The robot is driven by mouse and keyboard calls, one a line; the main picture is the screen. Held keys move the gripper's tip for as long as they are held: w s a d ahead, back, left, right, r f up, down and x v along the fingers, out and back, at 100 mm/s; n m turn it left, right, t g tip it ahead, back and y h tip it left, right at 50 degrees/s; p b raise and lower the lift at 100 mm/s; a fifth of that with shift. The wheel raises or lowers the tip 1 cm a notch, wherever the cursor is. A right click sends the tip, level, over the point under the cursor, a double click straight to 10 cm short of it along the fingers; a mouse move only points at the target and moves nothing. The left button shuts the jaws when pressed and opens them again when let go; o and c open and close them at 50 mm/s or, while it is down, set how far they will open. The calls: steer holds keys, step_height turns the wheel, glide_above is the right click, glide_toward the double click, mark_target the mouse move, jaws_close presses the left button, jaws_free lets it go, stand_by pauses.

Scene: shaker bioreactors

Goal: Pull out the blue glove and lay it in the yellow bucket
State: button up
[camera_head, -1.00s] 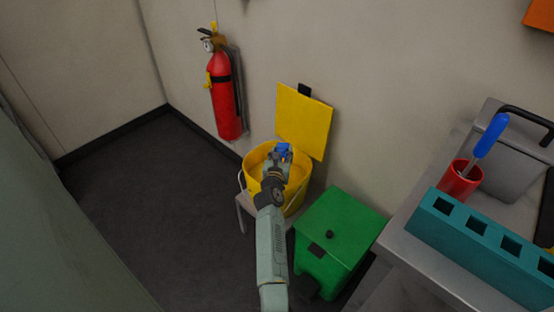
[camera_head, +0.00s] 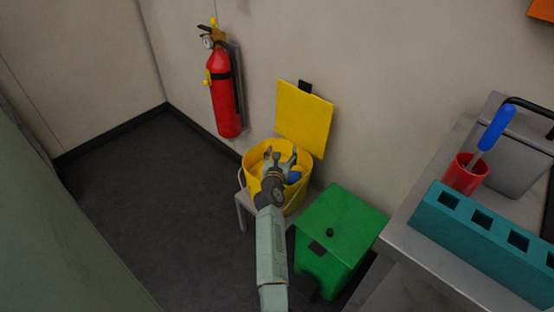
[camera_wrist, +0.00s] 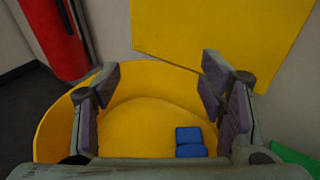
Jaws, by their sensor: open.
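The yellow bucket (camera_head: 252,162) stands on a small grey stand by the wall. The blue glove (camera_head: 295,174) is inside the bucket, partly hidden behind my gripper in the head view. In the wrist view the blue glove (camera_wrist: 189,142) lies on the bucket's yellow floor (camera_wrist: 135,135), right of centre. My gripper (camera_head: 281,157) is over the bucket's mouth. Its fingers (camera_wrist: 165,92) are spread wide and nothing is between them; the glove is apart from them, lower down.
A yellow panel (camera_head: 303,120) stands upright behind the bucket. A red fire extinguisher (camera_head: 224,95) hangs on the wall to the left. A green lidded bin (camera_head: 345,225) is to the right. A bench with a teal rack (camera_head: 480,240) and red cup (camera_head: 464,176) is further right. Floor at left is clear.

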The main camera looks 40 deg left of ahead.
steer(key=v, duration=1.2)
